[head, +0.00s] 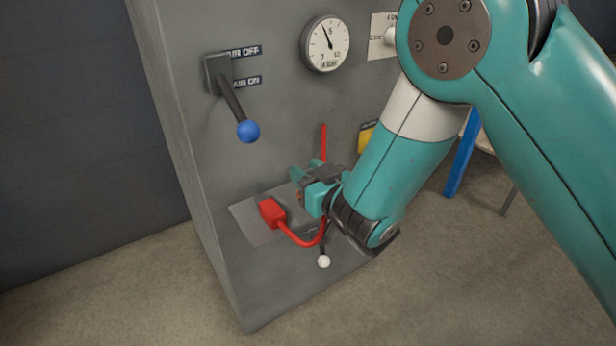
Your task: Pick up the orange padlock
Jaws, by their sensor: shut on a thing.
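My gripper (306,187) is in front of the lower part of a grey cabinet, just right of a red block. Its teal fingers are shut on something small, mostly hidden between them. I cannot make out a clear orange padlock; if it is there, the fingers and wrist hide it. The red block (271,212) is by a lighter plate on the cabinet front. A red cable (300,241) curves from the block to below my gripper, and a red length also shows above the gripper.
The grey cabinet (215,165) carries a lever with a blue knob (248,131), a round gauge (325,43) and a small white knob (323,261) below my gripper. A yellow item (366,136) is partly behind my arm. A blue post (462,155) stands at right. The left floor is clear.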

